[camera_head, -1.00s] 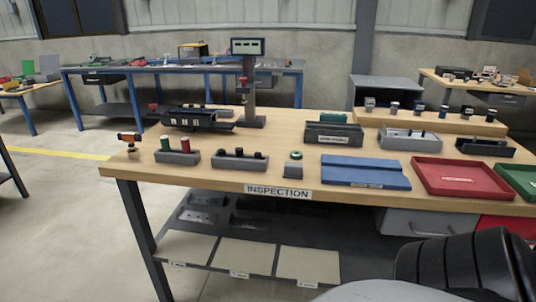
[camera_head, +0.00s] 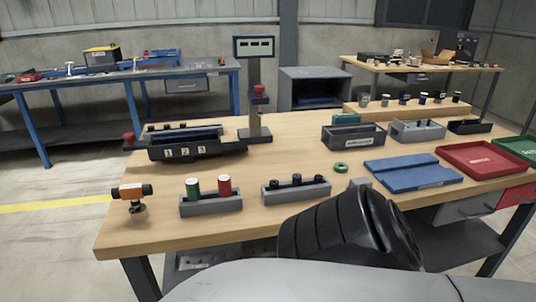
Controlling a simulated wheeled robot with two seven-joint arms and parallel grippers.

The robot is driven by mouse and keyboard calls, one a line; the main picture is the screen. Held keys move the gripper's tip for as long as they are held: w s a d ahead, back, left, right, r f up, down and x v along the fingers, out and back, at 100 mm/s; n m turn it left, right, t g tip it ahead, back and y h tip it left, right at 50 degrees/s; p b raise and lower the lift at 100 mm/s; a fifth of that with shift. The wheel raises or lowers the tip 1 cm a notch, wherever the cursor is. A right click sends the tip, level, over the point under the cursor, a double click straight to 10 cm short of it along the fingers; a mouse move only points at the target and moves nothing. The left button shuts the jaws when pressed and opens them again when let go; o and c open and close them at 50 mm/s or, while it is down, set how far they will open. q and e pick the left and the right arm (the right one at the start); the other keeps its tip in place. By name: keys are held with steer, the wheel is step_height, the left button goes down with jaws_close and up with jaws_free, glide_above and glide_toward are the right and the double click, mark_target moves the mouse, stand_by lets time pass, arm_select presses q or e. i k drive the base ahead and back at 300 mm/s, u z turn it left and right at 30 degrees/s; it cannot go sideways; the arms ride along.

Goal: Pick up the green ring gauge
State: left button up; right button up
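A small green ring (camera_head: 341,168), which looks like the ring gauge, lies on the wooden bench just left of the blue tray. A small grey block (camera_head: 360,183) stands just in front of it and to the right, partly hidden by a black ribbed part of my own arm. I cannot tell for sure whether ring and block touch. Neither of my gripper fingertips shows in the head view, and nothing is seen holding the ring.
Grey holders with green and red plugs (camera_head: 211,204) and black pins (camera_head: 296,190) line the front edge. A blue tray (camera_head: 413,173) and red tray (camera_head: 484,160) lie right. A display post (camera_head: 254,95) stands behind. Bare wood surrounds the ring's left and back.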

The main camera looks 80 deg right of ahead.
mark_target(342, 168)
steer(key=z, duration=1.75)
